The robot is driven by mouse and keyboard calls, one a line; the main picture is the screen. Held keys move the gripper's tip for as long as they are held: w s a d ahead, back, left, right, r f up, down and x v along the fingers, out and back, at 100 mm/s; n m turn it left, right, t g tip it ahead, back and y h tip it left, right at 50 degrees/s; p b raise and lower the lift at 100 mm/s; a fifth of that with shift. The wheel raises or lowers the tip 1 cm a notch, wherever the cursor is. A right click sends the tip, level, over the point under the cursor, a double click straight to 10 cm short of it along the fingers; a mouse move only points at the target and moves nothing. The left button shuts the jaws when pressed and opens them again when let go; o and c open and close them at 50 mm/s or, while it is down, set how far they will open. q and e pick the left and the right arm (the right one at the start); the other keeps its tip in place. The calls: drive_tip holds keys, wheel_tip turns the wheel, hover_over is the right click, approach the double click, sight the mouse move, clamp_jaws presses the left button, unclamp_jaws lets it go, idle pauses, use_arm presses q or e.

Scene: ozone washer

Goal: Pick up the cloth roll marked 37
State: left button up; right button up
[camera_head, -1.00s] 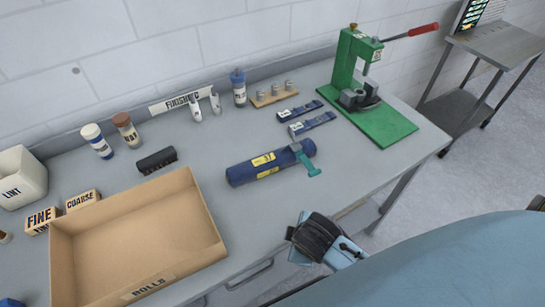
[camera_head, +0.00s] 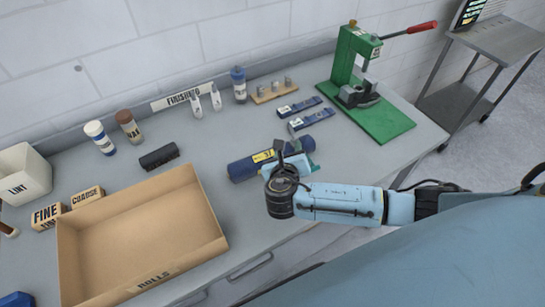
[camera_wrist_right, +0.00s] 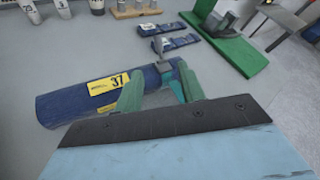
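The blue cloth roll marked 37 (camera_head: 244,168) lies on the grey bench, right of the cardboard box. Its yellow label with 37 shows in the right wrist view, on the roll (camera_wrist_right: 65,106). My right gripper (camera_head: 287,158) is over the roll's right part and hides some of it. In the right wrist view its two green fingers (camera_wrist_right: 158,88) stand apart, with the roll's right part between or just beyond them. I cannot tell whether they touch it. My left gripper is not in view.
The open cardboard box marked ROLLS (camera_head: 205,200) stands left of the roll. A green press (camera_head: 375,115) stands at the back right. A black brush (camera_head: 159,156) and bottles (camera_head: 129,127) are at the back left.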

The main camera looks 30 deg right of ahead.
sight(291, 132)
drive_tip(key=x, duration=1.1)
drive_tip(key=shift+f+b, duration=0.3)
drive_tip(key=shift+b, duration=0.05)
drive_tip(key=shift+c, duration=0.4)
clamp_jaws()
idle(0.6)
